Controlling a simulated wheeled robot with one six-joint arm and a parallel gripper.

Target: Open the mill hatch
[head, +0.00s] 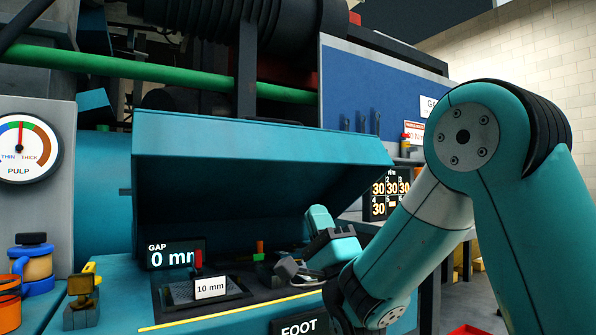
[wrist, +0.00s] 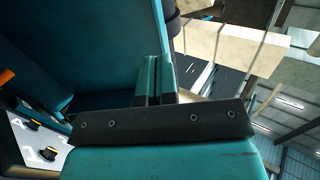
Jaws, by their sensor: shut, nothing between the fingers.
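The mill hatch (head: 265,150) is a wide teal lid in the middle of the head view. It stands raised and tilted, its front edge high above the work deck, with its shaded inner face showing. In the wrist view the teal panel (wrist: 105,50) fills the upper left. My gripper (head: 318,212) is below the hatch's right end, fingers pointing up. In the wrist view its fingers (wrist: 154,75) are together and empty, near the panel's right edge. I cannot tell whether they touch the hatch.
A gap display (head: 175,256) reading 0 mm and a 10 mm tag (head: 210,288) stand on the deck under the hatch. A pulp gauge (head: 22,148) is at the left. A green pipe (head: 160,70) runs behind. A number board (head: 390,188) is at the right.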

